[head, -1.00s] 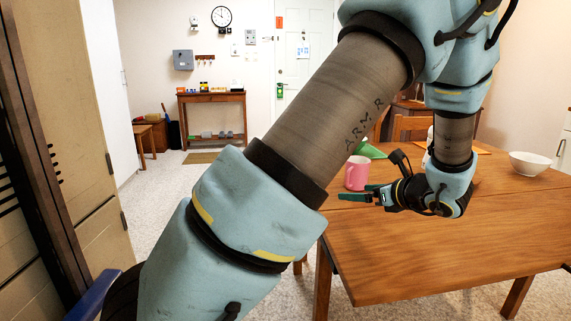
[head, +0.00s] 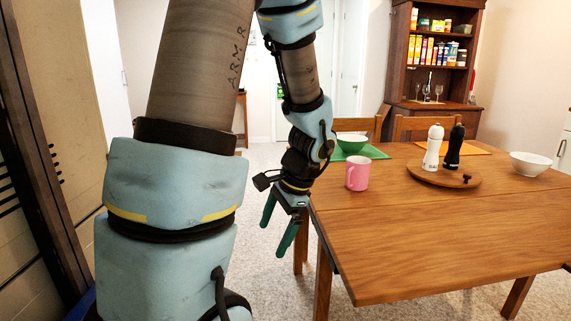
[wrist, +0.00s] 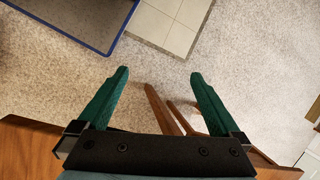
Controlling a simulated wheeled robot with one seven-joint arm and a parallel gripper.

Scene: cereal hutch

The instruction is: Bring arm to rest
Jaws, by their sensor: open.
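My gripper (head: 278,222) hangs at the end of my arm, just left of the wooden table's (head: 440,245) left edge in the head view. Its two green fingers point down and are spread apart with nothing between them. In the wrist view, the open fingers (wrist: 155,95) hang over speckled floor, with wooden table legs showing between and below them. My arm comes down from the top of the head view and bends toward the table's left side.
A pink mug (head: 357,174) stands near the table's left edge, close to my gripper. A green bowl (head: 351,143), a round board (head: 440,177) with white and black mills, and a white bowl (head: 530,164) are on the table. A hutch (head: 433,60) stands behind.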

